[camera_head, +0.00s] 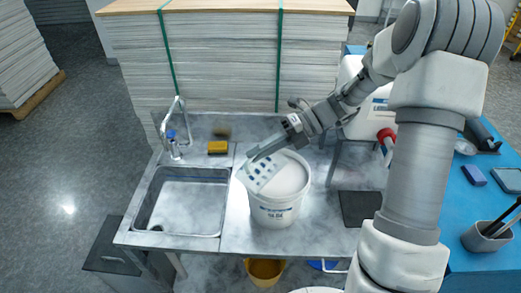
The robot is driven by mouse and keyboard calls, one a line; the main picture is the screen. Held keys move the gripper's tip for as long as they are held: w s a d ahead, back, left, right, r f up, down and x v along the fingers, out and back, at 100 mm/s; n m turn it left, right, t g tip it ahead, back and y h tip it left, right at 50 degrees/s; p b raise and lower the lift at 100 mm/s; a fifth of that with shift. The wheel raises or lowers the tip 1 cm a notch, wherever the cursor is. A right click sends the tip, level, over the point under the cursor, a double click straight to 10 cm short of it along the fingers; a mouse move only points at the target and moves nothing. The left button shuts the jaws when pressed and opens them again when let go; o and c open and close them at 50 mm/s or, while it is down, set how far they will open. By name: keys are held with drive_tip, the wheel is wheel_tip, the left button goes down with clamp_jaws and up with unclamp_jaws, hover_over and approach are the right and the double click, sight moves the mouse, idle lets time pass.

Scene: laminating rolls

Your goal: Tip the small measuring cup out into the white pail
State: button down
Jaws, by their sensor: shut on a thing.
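The white pail (276,213) stands upright on the metal counter, right of the sink, with blue print on its side. Its open top shows a pale inside. The measuring cup (262,173) looks whitish with dark blue marks. It is tilted over the left part of the pail's mouth. My gripper (262,154) comes in from the upper right and is shut on the cup, above the pail's back-left rim. I cannot see the inside of the cup, nor whether anything is flowing from it.
A sink (182,203) with a tap (174,140) lies left of the pail. A yellow sponge (217,147) sits behind it. A dark mat (358,208) lies to the right. Strapped sheet stacks (215,60) stand behind the counter. A yellow bucket (265,270) is below the front edge.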

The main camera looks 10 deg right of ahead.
sight(246, 164)
idle(0.4)
drive_tip(key=shift+s+a+f+n+t+h, duration=0.2)
drive_tip(key=shift+s+a+t+h, duration=0.15)
drive_tip(key=shift+a+h, duration=0.25)
drive_tip(key=shift+s+a+f+n+t+h, duration=0.1)
drive_tip(key=shift+s+a+f+t+h, duration=0.15)
drive_tip(key=shift+a+t+h, duration=0.3)
drive_tip(key=shift+d, duration=0.1)
drive_tip(key=shift+s+a+r+n+t+h, duration=0.15)
drive_tip(key=shift+a+t+h, duration=0.2)
drive_tip(key=shift+h, duration=0.2)
drive_tip(key=shift+s+a+r+n+t+h, duration=0.15)
drive_tip(key=shift+a+t+h, duration=0.15)
drive_tip(key=shift+h, duration=0.2)
drive_tip(key=shift+a, duration=0.1)
drive_tip(key=shift+f+t+h, duration=0.1)
drive_tip(key=shift+t+h, duration=0.15)
drive_tip(key=shift+h, duration=0.05)
drive_tip(key=shift+s+a+t+h, duration=0.1)
drive_tip(key=shift+a+t+h, duration=0.35)
drive_tip(key=shift+h, duration=0.35)
drive_tip(key=shift+d+f+t, duration=0.1)
drive_tip(key=shift+d+t, duration=0.05)
drive_tip(key=shift+t, duration=0.1)
